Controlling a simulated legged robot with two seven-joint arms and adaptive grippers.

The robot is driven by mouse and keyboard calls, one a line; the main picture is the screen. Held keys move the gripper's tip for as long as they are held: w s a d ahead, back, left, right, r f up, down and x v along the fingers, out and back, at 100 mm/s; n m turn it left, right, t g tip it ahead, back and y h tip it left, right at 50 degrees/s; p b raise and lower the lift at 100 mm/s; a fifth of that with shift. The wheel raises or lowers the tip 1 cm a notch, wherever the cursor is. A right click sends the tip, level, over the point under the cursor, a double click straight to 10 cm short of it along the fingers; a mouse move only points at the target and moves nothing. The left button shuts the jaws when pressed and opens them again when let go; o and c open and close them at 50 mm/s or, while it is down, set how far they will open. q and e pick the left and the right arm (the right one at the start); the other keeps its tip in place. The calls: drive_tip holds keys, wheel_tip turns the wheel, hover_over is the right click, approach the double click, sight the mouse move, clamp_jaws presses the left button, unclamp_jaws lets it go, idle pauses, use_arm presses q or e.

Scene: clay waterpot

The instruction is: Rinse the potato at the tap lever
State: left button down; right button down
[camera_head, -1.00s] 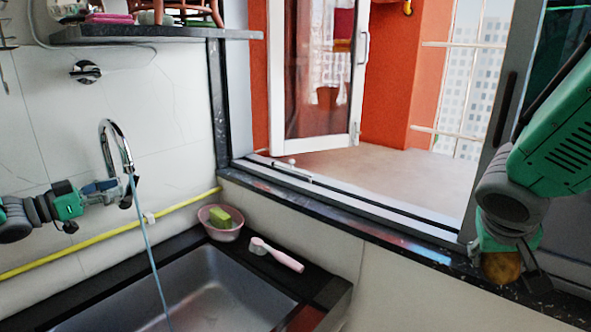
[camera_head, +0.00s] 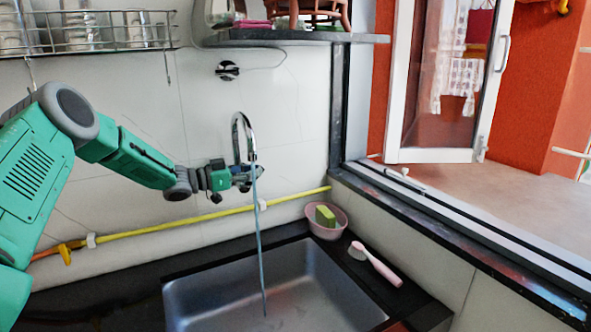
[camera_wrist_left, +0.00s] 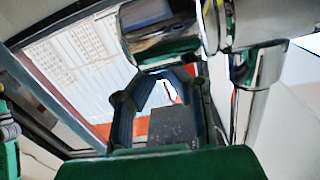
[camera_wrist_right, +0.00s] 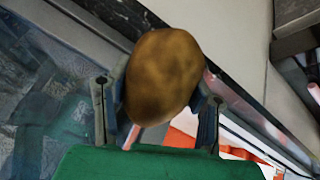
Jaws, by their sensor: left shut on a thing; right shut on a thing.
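The chrome tap (camera_head: 237,130) stands at the wall behind the sink, and a thin blue stream of water (camera_head: 260,230) falls from its spout into the sink. My left gripper (camera_head: 243,177) is shut at the tap, on its lever; the lever itself is mostly hidden. The left wrist view shows the shut fingers (camera_wrist_left: 165,80) against the chrome tap body (camera_wrist_left: 160,30). The brown potato (camera_wrist_right: 163,75) is held between the fingers of my right gripper (camera_wrist_right: 160,100), which shows only in the right wrist view. The head view does not show the potato.
The steel sink (camera_head: 190,300) has a black rim. A yellow hose (camera_head: 150,228) runs along the wall. An open window (camera_head: 440,150) is at the right.

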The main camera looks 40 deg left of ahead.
use_arm(q)
drive_tip(key=shift+w+a+r+h, duration=0.1)
drive_tip(key=shift+w+r+h, duration=0.1)
drive_tip(key=shift+r, duration=0.15)
drive_tip(key=shift+w+a+r+h, duration=0.1)
drive_tip(key=shift+r+h, duration=0.1)
drive_tip(key=shift+r, duration=0.1)
drive_tip(key=shift+d+r, duration=0.15)
drive_tip(key=shift+d, duration=0.25)
drive_tip(key=shift+a, duration=0.2)
drive_tip(key=c, duration=1.6)
unclamp_jaws()
drive_tip(key=shift+d, duration=0.2)
drive_tip(key=shift+w+d+f, duration=0.15)
drive_tip(key=shift+d+f, duration=0.05)
drive_tip(key=shift+f, duration=0.05)
drive_tip(key=v, duration=1.1)
drive_tip(key=shift+s+r, duration=0.15)
drive_tip(key=shift+s, duration=0.25)
